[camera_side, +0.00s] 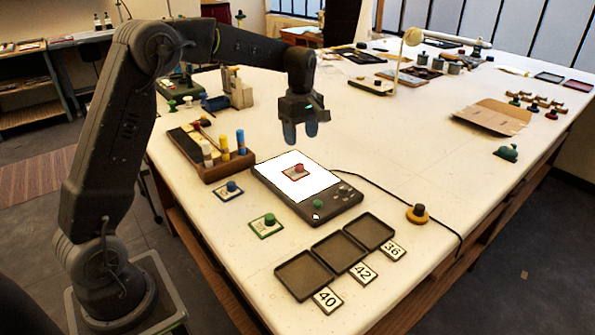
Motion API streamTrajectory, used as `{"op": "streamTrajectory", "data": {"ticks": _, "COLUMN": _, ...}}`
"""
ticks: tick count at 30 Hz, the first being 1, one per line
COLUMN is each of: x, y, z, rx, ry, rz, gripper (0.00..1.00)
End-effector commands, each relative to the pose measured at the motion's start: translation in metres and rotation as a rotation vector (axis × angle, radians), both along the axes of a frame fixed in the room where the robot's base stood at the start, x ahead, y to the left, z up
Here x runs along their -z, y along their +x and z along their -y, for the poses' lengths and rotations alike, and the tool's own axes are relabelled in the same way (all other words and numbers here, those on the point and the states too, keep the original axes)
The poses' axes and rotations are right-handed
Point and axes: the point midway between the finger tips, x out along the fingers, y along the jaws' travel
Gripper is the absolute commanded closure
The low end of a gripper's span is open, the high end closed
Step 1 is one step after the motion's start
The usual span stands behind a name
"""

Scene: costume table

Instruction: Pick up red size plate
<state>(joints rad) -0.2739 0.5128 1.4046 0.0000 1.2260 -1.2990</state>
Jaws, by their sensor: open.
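The red size plate (291,174) is a small white plate with a red border and a red knob (299,168) on top. It lies on the bright white screen of a dark tablet-like device (322,212). My gripper (300,132) points down with its two bluish fingers apart and nothing between them. It hangs above the table, just behind the screen in the picture, and above the red plate without touching it. A blue-bordered plate (228,191) and a green-bordered plate (266,225) lie on the table to the left of the device.
Three dark trays (304,275) stand in front, by number cards 40 (327,300), 42 (363,273) and 36 (392,251). A wooden holder with colored pegs (212,165) is left of the device. A black cable curves right past a yellow-based knob (417,213).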

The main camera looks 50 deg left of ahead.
Motion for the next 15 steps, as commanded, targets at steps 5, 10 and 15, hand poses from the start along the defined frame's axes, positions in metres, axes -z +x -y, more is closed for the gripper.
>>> {"op": "streamTrajectory", "data": {"ticks": 5, "x": 0.028, "y": 0.000, "z": 0.000, "rx": 0.001, "ry": 0.000, "rz": -0.001, "gripper": 0.43}}
{"op": "streamTrajectory", "data": {"ticks": 10, "x": 0.038, "y": 0.000, "z": 0.000, "rx": 0.002, "ry": 0.000, "rz": 0.001, "gripper": 0.43}}
{"op": "streamTrajectory", "data": {"ticks": 15, "x": 0.060, "y": 0.000, "z": -0.003, "rx": 0.002, "ry": -0.001, "rz": -0.003, "gripper": 0.43}}
